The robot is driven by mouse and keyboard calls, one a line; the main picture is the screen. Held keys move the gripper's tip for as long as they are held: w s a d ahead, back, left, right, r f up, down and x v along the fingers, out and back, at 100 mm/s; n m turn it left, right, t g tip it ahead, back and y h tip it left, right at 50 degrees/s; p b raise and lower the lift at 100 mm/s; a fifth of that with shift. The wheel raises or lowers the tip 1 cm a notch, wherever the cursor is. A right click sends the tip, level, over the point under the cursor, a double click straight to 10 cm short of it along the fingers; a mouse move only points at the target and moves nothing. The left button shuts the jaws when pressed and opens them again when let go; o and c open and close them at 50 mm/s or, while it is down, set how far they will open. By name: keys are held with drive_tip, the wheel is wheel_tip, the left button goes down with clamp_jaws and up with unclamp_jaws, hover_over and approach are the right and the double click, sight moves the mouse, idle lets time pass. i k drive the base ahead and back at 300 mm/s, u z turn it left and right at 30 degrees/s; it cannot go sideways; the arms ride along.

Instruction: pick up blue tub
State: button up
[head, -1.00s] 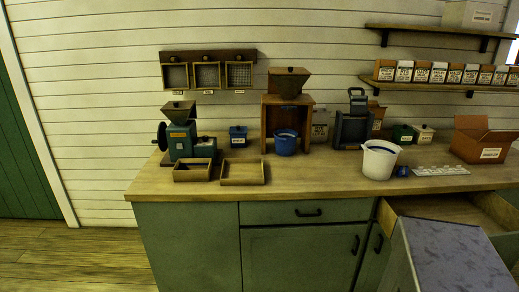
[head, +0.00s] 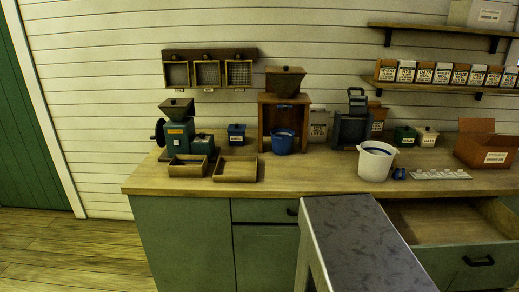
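A blue tub (head: 283,143) stands upright on the worktop, in the opening of a wooden hopper box (head: 284,110). Its rim and front show; the rear is in shadow, and I cannot make out its contents clearly. A smaller blue lidded container (head: 236,135) with a label stands on the counter to its left. My gripper is not in view, and nothing holds the tub.
A grey-topped, metal-edged stand (head: 365,245) is close in front, partly hiding the cabinet. An open drawer (head: 472,263) juts out at right. A white bucket (head: 375,164), wooden trays (head: 236,171) and a green mill (head: 180,135) stand on the counter (head: 300,178).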

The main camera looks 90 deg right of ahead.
sight(282, 138)
drive_tip(key=u, duration=0.35)
drive_tip(key=k, duration=2.6)
drive_tip(key=z, duration=0.6)
